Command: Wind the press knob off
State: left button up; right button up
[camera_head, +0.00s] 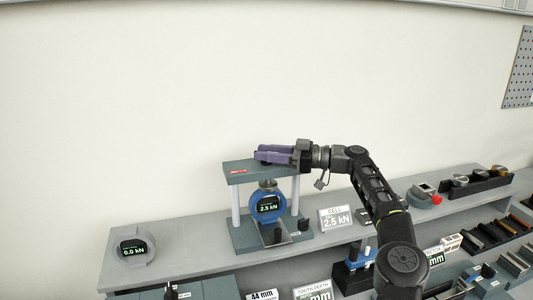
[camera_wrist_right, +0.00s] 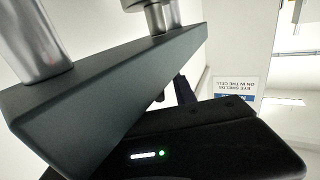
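The press (camera_head: 241,172) stands on the bench, with a dark grey top plate on pale columns. Inside it sits a blue round load cell (camera_head: 281,211) whose display reads 2.5 kN. My right gripper (camera_head: 262,155), with purple fingers, lies level just over the top plate, its tips pointing left. The press knob cannot be made out clearly; a dark patch shows by the fingertips, and the fingers hide most of that spot. The right wrist view shows the plate (camera_wrist_right: 105,95) and metal columns close up, with my dark gripper body beside them. The grip is hidden there. My left gripper is not in view.
A grey round cell (camera_head: 133,247) reading 6.0 kN stands at the left of the shelf. A card (camera_head: 336,218) reading "CELL 2.5 kN" stands right of the press. Lower shelves hold labelled parts and blocks. The wall above the press is clear.

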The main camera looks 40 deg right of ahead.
aim_at(283, 165)
jog(key=shift+s+d+f, duration=0.1)
jog(key=shift+s+d, duration=0.2)
jog(key=shift+d, duration=0.05)
jog(key=b+v, duration=0.1)
jog(key=v, duration=0.2)
jog(key=shift+s+d+b, duration=0.3)
jog(key=shift+b, duration=0.1)
jog(key=shift+s+d+r+p, duration=0.3)
jog(key=shift+s+d+p, duration=0.55)
jog(key=shift+p, duration=0.15)
jog(key=shift+s+d+f, duration=0.15)
jog(key=shift+s+d, duration=0.05)
jog(key=shift+s, duration=0.15)
jog(key=shift+f, duration=0.1)
